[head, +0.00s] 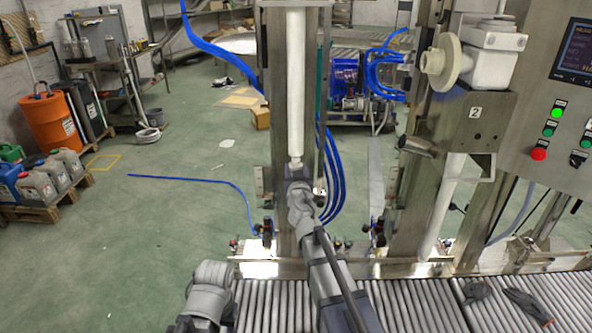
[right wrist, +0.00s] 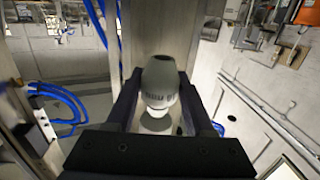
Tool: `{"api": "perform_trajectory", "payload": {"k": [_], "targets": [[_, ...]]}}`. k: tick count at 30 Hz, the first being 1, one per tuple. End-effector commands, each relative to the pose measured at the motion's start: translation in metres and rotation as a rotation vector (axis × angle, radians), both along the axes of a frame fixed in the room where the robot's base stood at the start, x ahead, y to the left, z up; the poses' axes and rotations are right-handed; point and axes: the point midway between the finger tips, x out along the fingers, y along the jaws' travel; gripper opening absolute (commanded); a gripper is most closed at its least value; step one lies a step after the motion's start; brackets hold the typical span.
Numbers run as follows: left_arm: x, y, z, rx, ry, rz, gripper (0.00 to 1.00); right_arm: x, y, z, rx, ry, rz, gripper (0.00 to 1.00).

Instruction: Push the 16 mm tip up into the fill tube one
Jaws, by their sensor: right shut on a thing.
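The white fill tube (head: 296,85) hangs upright in a steel frame, left of the station marked 2. My right gripper (head: 296,184) is just under its lower end. In the right wrist view my right gripper (right wrist: 158,82) is shut on a grey, rounded tip (right wrist: 159,74) with dark printing, too small to read surely. A small pale end piece (head: 295,163) shows between gripper and tube; I cannot tell whether tip and tube touch. Part of my left arm shows at the bottom of the head view, but its gripper does not show.
Steel posts (head: 280,120) and blue hoses (head: 333,190) stand close around the tube. Station 2 (head: 474,112) and a control panel (head: 560,100) are at right.

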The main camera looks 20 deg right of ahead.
Motion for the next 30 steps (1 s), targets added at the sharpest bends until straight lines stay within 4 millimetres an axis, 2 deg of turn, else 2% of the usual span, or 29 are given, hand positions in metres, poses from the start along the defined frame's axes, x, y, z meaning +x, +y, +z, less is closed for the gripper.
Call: {"api": "perform_trajectory", "payload": {"k": [11,30], "targets": [[0.0,0.0,0.002,0.0,0.0,0.0,0.5,0.0,0.0,0.002,0.0,0.0,0.0,0.0],[0.0,0.0,0.017,0.0,0.0,0.0,0.5,0.0,0.0,0.017,0.0,0.0,0.0,0.0]]}}
